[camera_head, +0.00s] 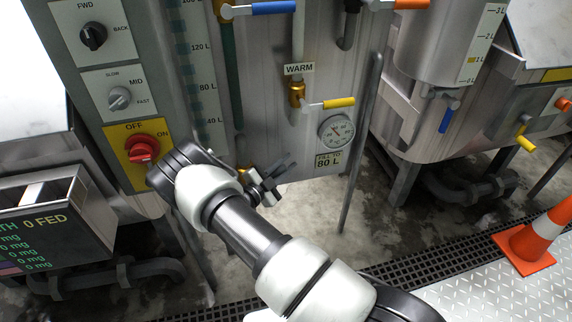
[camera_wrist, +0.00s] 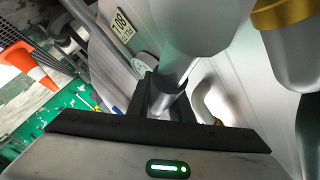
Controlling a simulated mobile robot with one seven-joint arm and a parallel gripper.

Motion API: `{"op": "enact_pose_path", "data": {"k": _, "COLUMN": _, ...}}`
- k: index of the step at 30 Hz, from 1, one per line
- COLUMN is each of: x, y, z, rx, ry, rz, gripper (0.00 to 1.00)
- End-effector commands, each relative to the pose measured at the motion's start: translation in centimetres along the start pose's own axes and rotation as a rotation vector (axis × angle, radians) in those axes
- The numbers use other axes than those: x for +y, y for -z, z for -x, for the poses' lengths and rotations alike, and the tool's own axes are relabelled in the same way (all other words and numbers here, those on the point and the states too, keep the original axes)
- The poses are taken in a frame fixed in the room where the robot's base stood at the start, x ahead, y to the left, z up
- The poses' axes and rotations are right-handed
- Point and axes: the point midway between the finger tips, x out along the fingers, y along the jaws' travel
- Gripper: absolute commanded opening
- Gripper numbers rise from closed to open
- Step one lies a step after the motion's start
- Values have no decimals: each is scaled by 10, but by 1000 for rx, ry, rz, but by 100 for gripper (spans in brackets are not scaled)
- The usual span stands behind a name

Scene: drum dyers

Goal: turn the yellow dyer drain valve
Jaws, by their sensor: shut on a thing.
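My gripper (camera_head: 268,185) is at the lower edge of the near steel dyer, just right of the red OFF/ON knob. In the wrist view my gripper (camera_wrist: 162,98) is shut on a grey metal bar (camera_wrist: 174,88), which looks like a valve handle. A brass fitting (camera_head: 245,169) shows just behind the gripper in the head view. My wrist and forearm hide much of this spot, so I cannot tell how far the valve is turned. A yellow-handled valve (camera_head: 338,103) under the WARM label is apart from the gripper, up and to the right.
The red knob (camera_head: 142,150) on its yellow plate is close beside my wrist. A dial gauge (camera_head: 336,132) and a thin support leg (camera_head: 358,145) are to the right. Another dyer has a yellow lever (camera_head: 525,143). An orange cone (camera_head: 532,238) stands by the floor grating.

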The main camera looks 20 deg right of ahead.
Motion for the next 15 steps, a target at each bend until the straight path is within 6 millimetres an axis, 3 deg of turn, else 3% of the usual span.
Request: {"op": "enact_pose_path", "data": {"k": 15, "x": 27, "y": -17, "z": -8, "rx": -135, "ry": -138, "rz": -147, "gripper": 0}}
